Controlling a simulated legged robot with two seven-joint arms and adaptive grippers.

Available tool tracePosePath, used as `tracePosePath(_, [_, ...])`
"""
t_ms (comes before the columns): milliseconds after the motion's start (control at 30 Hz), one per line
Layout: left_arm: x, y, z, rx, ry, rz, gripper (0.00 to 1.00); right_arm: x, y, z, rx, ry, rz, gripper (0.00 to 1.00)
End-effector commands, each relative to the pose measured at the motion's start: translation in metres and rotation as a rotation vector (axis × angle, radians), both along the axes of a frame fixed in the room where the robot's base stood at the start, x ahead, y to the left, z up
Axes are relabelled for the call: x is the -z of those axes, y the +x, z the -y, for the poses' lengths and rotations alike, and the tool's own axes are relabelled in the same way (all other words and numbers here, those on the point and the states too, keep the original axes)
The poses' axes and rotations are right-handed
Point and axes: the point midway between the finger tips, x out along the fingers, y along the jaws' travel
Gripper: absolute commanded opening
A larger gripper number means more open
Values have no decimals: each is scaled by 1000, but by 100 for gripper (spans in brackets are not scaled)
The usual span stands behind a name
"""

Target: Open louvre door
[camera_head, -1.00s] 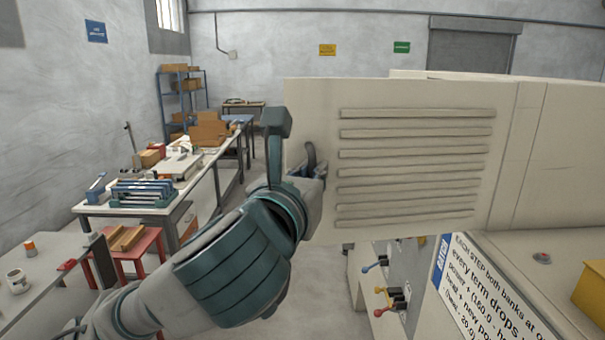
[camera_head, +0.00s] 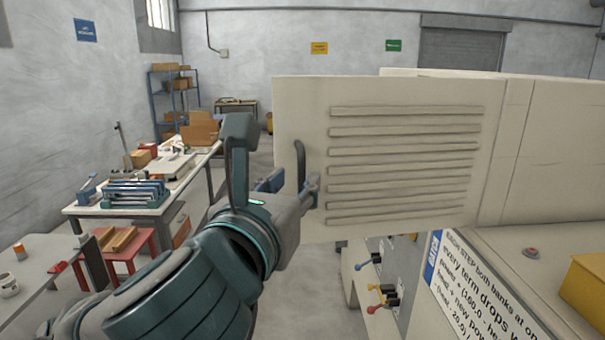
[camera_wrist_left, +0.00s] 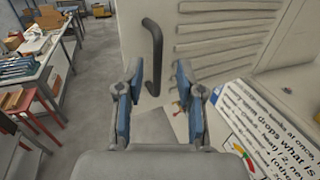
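The louvre door (camera_head: 400,215) is a cream panel with horizontal slats, upright in front of me, joined to the cream machine on its right. A dark curved handle (camera_head: 300,160) sits near its left edge; it also shows in the left wrist view (camera_wrist_left: 157,50). My left gripper (camera_head: 290,184) is at the handle's lower part, left of the slats. In the left wrist view my left gripper (camera_wrist_left: 160,72) is open, blue pads apart, with the handle's lower end seen between the fingertips. No finger visibly touches the handle. My right gripper is not in view.
Below the door are coloured levers (camera_head: 376,298) and a printed sign (camera_head: 480,290). A yellow box (camera_head: 585,285) and a red button (camera_head: 531,252) are on the machine's right. Workbenches (camera_head: 150,200) and a red stool (camera_head: 125,245) stand left. The floor between is clear.

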Motion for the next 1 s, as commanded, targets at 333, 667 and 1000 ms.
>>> tracePosePath(333, [1,-59,-16,1,1,1,37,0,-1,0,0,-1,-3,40])
tracePosePath(667, [1,-66,-18,0,0,0,37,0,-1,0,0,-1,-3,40])
tracePosePath(1000, [77,-40,49,404,59,-156,37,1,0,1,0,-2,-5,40])
